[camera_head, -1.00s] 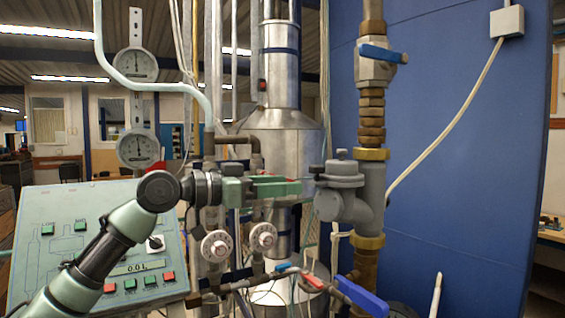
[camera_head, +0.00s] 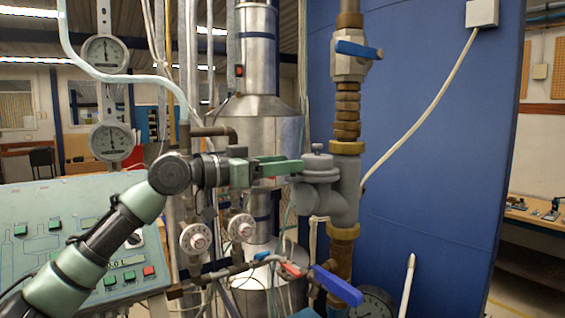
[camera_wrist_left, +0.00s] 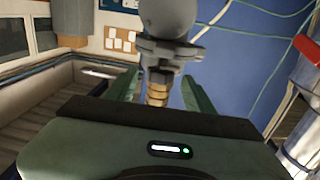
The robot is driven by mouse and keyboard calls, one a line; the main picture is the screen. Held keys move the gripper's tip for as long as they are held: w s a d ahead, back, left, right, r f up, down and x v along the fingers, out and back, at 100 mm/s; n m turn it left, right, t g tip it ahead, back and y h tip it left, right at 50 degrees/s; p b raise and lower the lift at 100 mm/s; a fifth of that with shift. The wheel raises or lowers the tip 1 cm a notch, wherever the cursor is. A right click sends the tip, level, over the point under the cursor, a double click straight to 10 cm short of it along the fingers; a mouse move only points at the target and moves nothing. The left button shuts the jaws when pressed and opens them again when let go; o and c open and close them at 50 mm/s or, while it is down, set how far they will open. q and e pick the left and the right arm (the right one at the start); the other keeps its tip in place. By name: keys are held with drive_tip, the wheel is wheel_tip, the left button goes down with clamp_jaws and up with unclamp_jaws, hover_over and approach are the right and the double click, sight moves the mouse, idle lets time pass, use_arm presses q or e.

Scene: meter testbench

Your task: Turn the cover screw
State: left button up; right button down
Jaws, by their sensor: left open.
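The cover screw (camera_head: 317,148) is a small grey knob on top of the round grey meter housing (camera_head: 321,178) in the head view. The housing is fixed to a vertical pipe with brass fittings. My left gripper (camera_head: 283,166) is level with the upper part of the housing, to its left, with green fingers pointing right. The fingertips overlap the housing's left edge in the picture; contact cannot be told. In the left wrist view the open fingers (camera_wrist_left: 160,92) stand apart with the grey housing (camera_wrist_left: 168,50) beyond them and nothing held. My right gripper is not in view.
A blue-handled valve (camera_head: 357,49) sits above the housing and another blue lever (camera_head: 336,285) below it. A blue panel (camera_head: 440,140) stands behind.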

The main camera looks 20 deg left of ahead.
use_arm(q)
clamp_jaws()
drive_tip(key=shift+s, duration=0.1)
drive_tip(key=shift+w+d+n+g+y+b, duration=0.1)
drive_tip(key=shift+d+n+g+y+b, duration=0.4)
drive_tip(key=shift+n+y, duration=3.25)
drive_tip(key=shift+w+d+n+g+y+b, duration=0.15)
drive_tip(key=shift+d+n+y+b, duration=0.55)
drive_tip(key=shift+n+y, duration=3)
drive_tip(key=shift+s+d+n+g+y+b, duration=0.1)
drive_tip(key=shift+d+n+g+y+b, duration=0.5)
drive_tip(key=shift+n+y, duration=3.1)
drive_tip(key=m+y, duration=0.3)
drive_tip(key=y, duration=0.1)
drive_tip(key=shift+d+f+m, duration=0.1)
drive_tip(key=shift+m, duration=0.15)
